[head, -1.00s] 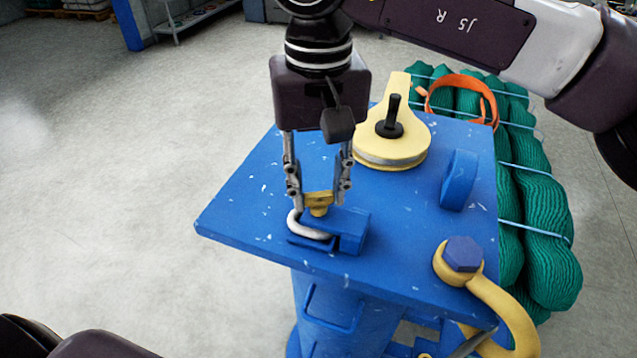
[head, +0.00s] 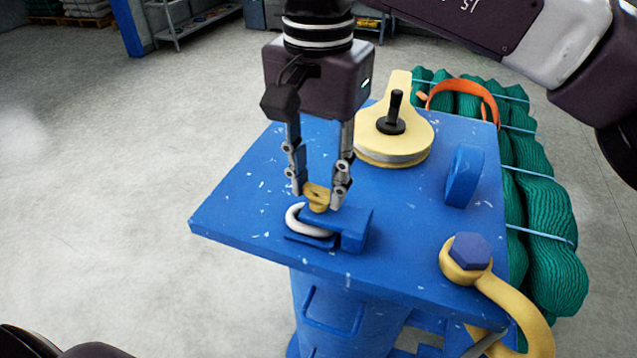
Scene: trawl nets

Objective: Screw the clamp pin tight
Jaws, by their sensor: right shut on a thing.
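The clamp pin has a yellow head (head: 317,197) and stands at a silver shackle-like loop (head: 296,219) by a blue block (head: 350,229) on the blue table top. My right gripper (head: 318,196) points down from above, with its two fingers on either side of the yellow head. It is shut on that head. The shank of the pin is hidden below the head. Part of my left arm shows at the lower left edge; its gripper is out of view.
A cream pulley block (head: 398,150) with a black handle stands behind. A blue lug (head: 463,177) and a yellow shackle with a blue hex bolt (head: 468,252) are on the right. Green net bundles (head: 545,205) lie beyond the right edge. The blue top (head: 235,205) is clear at left.

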